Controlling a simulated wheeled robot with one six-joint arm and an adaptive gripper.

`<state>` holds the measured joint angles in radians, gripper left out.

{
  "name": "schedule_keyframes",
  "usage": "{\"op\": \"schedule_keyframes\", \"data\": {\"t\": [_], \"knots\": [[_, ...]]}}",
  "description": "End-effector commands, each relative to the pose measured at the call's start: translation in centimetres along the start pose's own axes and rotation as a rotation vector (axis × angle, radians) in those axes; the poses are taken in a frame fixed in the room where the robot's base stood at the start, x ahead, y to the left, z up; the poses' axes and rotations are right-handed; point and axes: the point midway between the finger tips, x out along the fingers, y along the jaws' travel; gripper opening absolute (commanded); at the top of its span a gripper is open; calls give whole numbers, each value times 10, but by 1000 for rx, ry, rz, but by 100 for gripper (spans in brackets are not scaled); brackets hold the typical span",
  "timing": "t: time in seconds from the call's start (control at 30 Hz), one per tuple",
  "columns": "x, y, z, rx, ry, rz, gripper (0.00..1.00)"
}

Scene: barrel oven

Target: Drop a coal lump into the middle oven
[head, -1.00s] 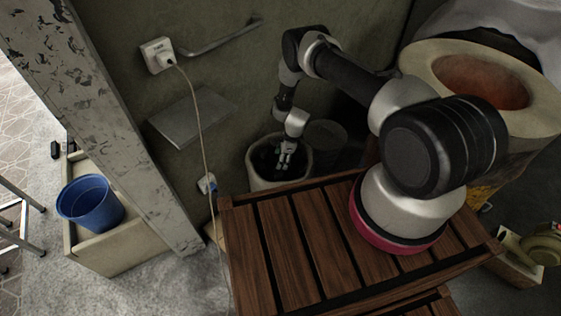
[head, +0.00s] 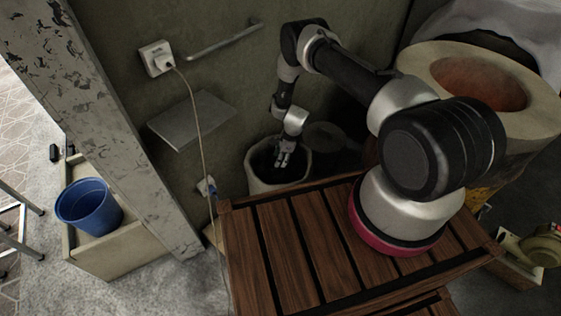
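My gripper (head: 284,158) points down inside the mouth of a pale round bin (head: 252,180) behind the wooden slatted top. The bin's inside is dark, and single coal lumps cannot be made out there. The fingers are small and dark in this view, so I cannot tell whether they are open or hold anything. A round pale oven (head: 535,112) with an open top and reddish inside (head: 477,84) stands at the right, behind my arm. Whether it is the middle oven cannot be told, as no other oven shows clearly.
The wooden slatted top (head: 285,240) fills the lower middle. A dark round container (head: 325,137) stands right of the bin. A blue bucket (head: 88,207) sits in a pale box (head: 115,255) at the left. A cable (head: 200,130) hangs down the wall. A concrete pillar (head: 120,130) stands left.

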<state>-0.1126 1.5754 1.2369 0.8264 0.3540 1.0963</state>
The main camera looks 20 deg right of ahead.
Motion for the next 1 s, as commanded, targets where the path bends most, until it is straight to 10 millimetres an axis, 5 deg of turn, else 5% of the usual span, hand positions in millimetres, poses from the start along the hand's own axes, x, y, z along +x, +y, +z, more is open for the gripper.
{"op": "schedule_keyframes", "data": {"t": [0.3, 0.83, 1.0], "knots": [[-62, -1, 17, -1, -1, -2, 24], [-78, -2, 23, -13, -1, 2, 24], [-119, -20, 46, -151, -1, 34, 24]]}}
